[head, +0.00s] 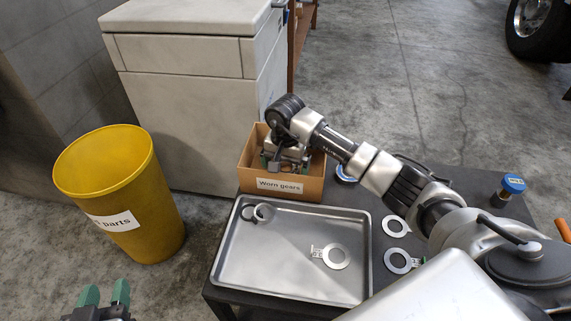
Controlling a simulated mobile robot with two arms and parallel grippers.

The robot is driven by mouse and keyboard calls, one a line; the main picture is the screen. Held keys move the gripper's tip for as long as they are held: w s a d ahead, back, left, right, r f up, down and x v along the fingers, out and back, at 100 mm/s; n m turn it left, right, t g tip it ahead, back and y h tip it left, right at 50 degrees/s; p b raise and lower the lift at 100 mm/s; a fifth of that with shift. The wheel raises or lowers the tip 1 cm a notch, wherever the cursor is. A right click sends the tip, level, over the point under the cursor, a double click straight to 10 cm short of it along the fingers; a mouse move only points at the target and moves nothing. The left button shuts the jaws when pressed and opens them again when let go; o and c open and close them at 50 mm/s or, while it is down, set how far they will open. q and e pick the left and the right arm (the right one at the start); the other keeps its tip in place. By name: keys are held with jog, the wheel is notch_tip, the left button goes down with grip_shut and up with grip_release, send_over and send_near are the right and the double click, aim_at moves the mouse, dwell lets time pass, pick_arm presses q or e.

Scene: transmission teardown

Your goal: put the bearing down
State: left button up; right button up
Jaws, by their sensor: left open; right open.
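My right gripper (285,161) reaches down into the cardboard box labelled "Worn gears" (289,186). Its green-tipped fingers are apart, and the arm hides much of the box's inside. I cannot make out a bearing between the fingers. Two small rings, one a silver ring (264,204), lie together in the far left corner of the metal tray (290,289); I cannot tell whether either is a bearing. My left gripper (105,294) is open and empty at the bottom left, away from the table, with only its green fingertips and top showing.
A flat ring with a tag (336,268) lies in the tray. Two more flat rings (386,231) (391,267) lie on the dark table right of it. A blue-capped item (512,184) stands at the right. A yellow bin (157,222) stands on the floor left of the table.

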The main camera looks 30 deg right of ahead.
jog(key=shift+r, duration=0.1)
pick_arm(q)
jog(key=s+a+f+g+y+p, duration=0.2)
jog(key=s+a+f+g+p, duration=0.1)
jog(key=s+f+g, duration=0.3)
jog(key=shift+s+a+f+g, duration=0.15)
jog(key=shift+s+f+g, duration=0.25)
jog(key=shift+s+g, duration=0.55)
pick_arm(e)
notch_tip(320, 180, up, 12)
pick_arm(q)
jog(key=shift+w, duration=0.1)
